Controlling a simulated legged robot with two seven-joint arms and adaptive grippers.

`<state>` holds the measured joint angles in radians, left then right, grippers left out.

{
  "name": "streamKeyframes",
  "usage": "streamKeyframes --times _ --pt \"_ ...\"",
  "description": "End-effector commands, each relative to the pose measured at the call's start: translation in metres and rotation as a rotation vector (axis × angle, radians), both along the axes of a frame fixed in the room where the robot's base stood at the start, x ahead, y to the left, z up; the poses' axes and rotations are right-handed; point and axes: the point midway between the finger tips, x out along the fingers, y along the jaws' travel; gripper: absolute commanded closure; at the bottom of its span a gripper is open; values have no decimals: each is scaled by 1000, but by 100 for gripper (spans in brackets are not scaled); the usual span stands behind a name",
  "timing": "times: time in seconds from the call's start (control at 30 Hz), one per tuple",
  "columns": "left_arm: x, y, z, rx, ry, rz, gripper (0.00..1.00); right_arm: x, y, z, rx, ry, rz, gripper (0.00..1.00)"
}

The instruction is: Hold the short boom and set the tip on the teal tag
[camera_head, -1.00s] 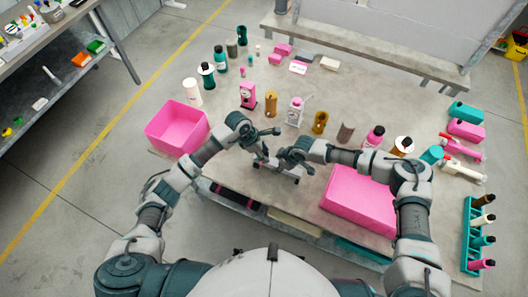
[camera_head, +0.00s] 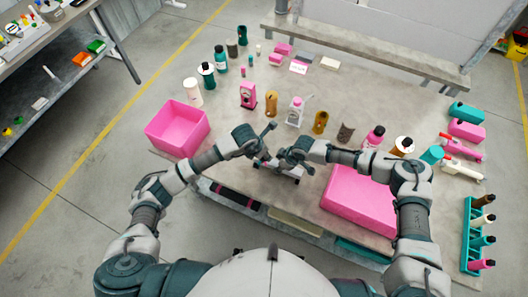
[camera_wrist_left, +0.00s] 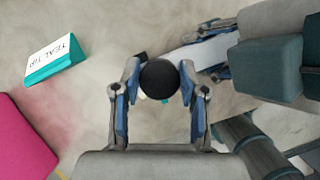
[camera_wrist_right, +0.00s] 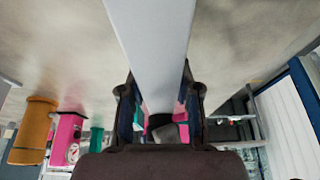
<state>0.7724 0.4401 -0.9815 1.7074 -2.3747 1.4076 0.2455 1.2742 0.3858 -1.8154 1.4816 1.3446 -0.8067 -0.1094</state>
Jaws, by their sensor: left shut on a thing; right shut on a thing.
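My left gripper (camera_head: 262,153) is above the front middle of the table. In the left wrist view its fingers (camera_wrist_left: 160,92) are shut around a round black knob (camera_wrist_left: 160,79). My right gripper (camera_head: 285,160) is close beside it on the right. In the right wrist view its fingers (camera_wrist_right: 160,105) are shut on a pale grey bar (camera_wrist_right: 152,45); I cannot tell whether this is the short boom. The bar (camera_wrist_left: 205,50) also shows in the left wrist view. A teal tag (camera_wrist_left: 55,60) with a white lettered face stands apart from the left gripper. The boom's tip is not clear.
A pink bin (camera_head: 177,130) stands at the table's left edge and a pink box (camera_head: 358,200) at front right. Several bottles and gauges, including a pink one (camera_head: 248,95) and a white one (camera_head: 295,112), stand behind the grippers. A teal rack (camera_head: 478,235) is far right.

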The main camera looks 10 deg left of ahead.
Motion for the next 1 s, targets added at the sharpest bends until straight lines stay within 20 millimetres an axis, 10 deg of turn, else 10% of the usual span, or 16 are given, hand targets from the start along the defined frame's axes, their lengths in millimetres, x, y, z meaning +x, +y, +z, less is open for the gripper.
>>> streamKeyframes --times 0.9,0.93,1.0 --pt "-7 -10 -2 -11 13 171 92 7 -1 2 5 -12 -8 100" --pt "-7 -10 -2 -10 13 171 52 7 -1 2 5 -13 -9 100" --pt "-7 -9 -2 -9 12 172 35 6 0 2 6 -12 -7 100"
